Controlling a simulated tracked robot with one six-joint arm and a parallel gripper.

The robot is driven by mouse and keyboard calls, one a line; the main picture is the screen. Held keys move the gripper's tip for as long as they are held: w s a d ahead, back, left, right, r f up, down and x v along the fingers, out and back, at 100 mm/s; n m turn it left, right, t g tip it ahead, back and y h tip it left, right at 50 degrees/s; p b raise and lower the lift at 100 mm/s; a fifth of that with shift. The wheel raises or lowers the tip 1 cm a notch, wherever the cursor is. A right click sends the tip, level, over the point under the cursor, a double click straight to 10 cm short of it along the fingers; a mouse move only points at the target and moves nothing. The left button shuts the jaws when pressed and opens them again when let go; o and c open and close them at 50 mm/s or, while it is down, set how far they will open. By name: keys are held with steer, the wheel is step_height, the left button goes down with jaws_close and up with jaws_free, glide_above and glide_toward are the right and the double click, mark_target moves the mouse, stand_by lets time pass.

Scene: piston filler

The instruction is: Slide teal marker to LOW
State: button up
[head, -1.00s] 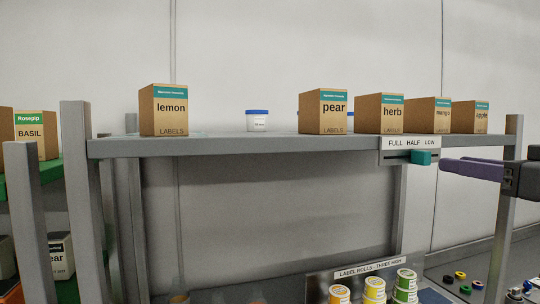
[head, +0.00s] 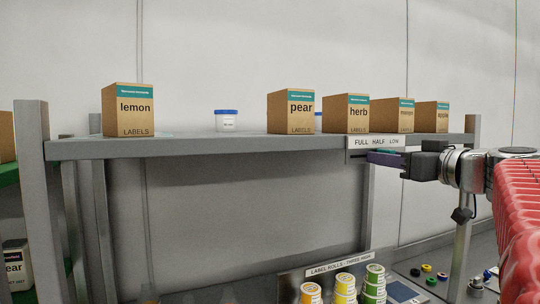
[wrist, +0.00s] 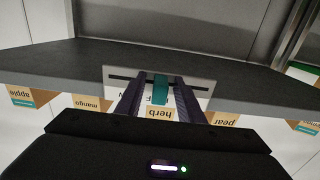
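The teal marker (wrist: 160,88) stands out from the slot of a white label plate (wrist: 203,86) on the shelf's front edge; the wrist view shows it upside down. The marker is near the slot's middle, by an F that looks like the end of HALF. My gripper (wrist: 160,82) has one purple finger on each side of the marker, with a small gap on both sides. In the head view my gripper (head: 386,158) reaches in from the right and hides most of the marker; the plate (head: 362,143) reads FULL HALF LOW.
Several label boxes, including the herb box (head: 346,114) and the pear box (head: 291,112), stand on the grey shelf (head: 210,146) above the plate. A blue-lidded tub (head: 227,121) is there too. Label rolls (head: 346,285) stand below. A grey post (head: 464,220) is at right.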

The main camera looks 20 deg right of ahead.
steer(key=shift+w, duration=1.3)
steer(key=shift+c, duration=0.7)
jaws_close()
